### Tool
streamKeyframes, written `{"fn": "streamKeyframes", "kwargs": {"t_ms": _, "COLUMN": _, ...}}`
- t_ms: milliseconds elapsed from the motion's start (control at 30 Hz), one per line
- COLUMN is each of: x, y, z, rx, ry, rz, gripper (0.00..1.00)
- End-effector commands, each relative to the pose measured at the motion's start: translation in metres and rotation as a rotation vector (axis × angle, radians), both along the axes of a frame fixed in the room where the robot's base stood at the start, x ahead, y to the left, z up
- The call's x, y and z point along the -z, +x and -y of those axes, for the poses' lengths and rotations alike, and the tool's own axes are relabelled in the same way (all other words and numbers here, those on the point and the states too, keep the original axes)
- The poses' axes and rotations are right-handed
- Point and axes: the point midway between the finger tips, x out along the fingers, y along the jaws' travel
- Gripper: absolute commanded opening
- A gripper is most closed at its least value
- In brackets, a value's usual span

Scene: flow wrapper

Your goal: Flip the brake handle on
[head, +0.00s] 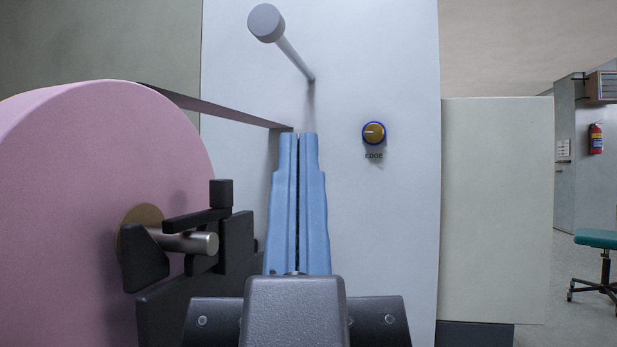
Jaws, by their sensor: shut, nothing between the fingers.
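Nothing shows between the fingers. To their left, beside the large pink roll (95,190), is a black lever (196,221) with an upright black knob or block (221,193) at its right end. I take it to be the brake handle. It lies nearly level above a metal shaft (190,243) at the roll's hub. My gripper appears apart from it, to its right. My gripper and arm hide part of the black bracket (236,245) below.
The pale panel (400,70) carries a grey roller with a round end (266,23) above my gripper and an EDGE dial (374,133) to the right. A dark web (215,107) runs from the roll toward the panel. A teal chair (597,238) stands far right.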

Motion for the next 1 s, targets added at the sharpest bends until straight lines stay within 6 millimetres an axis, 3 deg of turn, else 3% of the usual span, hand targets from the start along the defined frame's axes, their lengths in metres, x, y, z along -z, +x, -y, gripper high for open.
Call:
{"fn": "streamKeyframes", "kwargs": {"t_ms": 33, "x": -0.036, "y": 0.0, "z": 0.0, "rx": -0.001, "ry": 0.001, "rz": 0.0, "gripper": 0.0}}
{"fn": "streamKeyframes", "kwargs": {"t_ms": 200, "x": -0.09, "y": 0.0, "z": 0.0, "rx": -0.003, "ry": 0.003, "rz": 0.0, "gripper": 0.0}}
{"fn": "streamKeyframes", "kwargs": {"t_ms": 300, "x": -0.11, "y": 0.0, "z": 0.0, "rx": -0.004, "ry": 0.003, "rz": 0.0, "gripper": 0.0}}
{"fn": "streamKeyframes", "kwargs": {"t_ms": 433, "x": -0.118, "y": 0.0, "z": 0.0, "rx": -0.005, "ry": 0.003, "rz": -0.001, "gripper": 0.0}}
{"fn": "streamKeyframes", "kwargs": {"t_ms": 1000, "x": -0.115, "y": 0.0, "z": 0.0, "rx": -0.004, "ry": 0.003, "rz": -0.002, "gripper": 0.0}}
